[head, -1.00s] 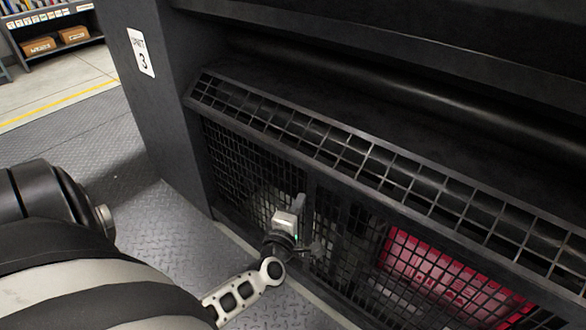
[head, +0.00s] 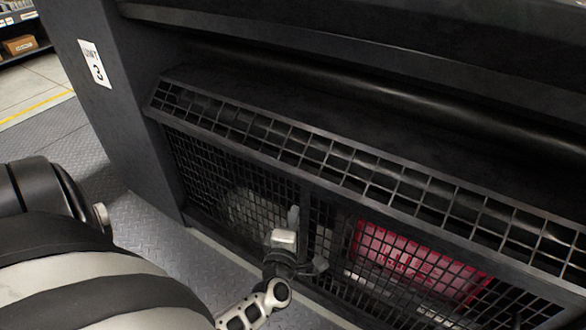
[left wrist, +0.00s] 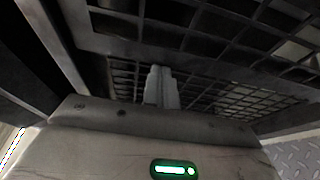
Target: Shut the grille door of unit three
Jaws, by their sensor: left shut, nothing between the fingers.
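Unit three is the big dark machine, with a white label bearing a 3 (head: 96,63) on its left side panel. Its grille (head: 235,185) is a dark mesh front below a sloping strip of wider bars (head: 320,150). The mesh looks roughly flush with the frame; I cannot tell whether the door is fully shut. My left gripper (head: 292,218) is shut and empty, in front of the mesh near an upright bar. In the left wrist view its closed fingers (left wrist: 160,86) point at the grille (left wrist: 215,85); contact is unclear. My right gripper is not in view.
A red object (head: 415,262) and pale shapes show behind the mesh. A dark roller (head: 400,95) runs above the grille. Grey tread-plate floor (head: 150,222) lies at the left. Shelves with a box (head: 20,45) stand far back at upper left.

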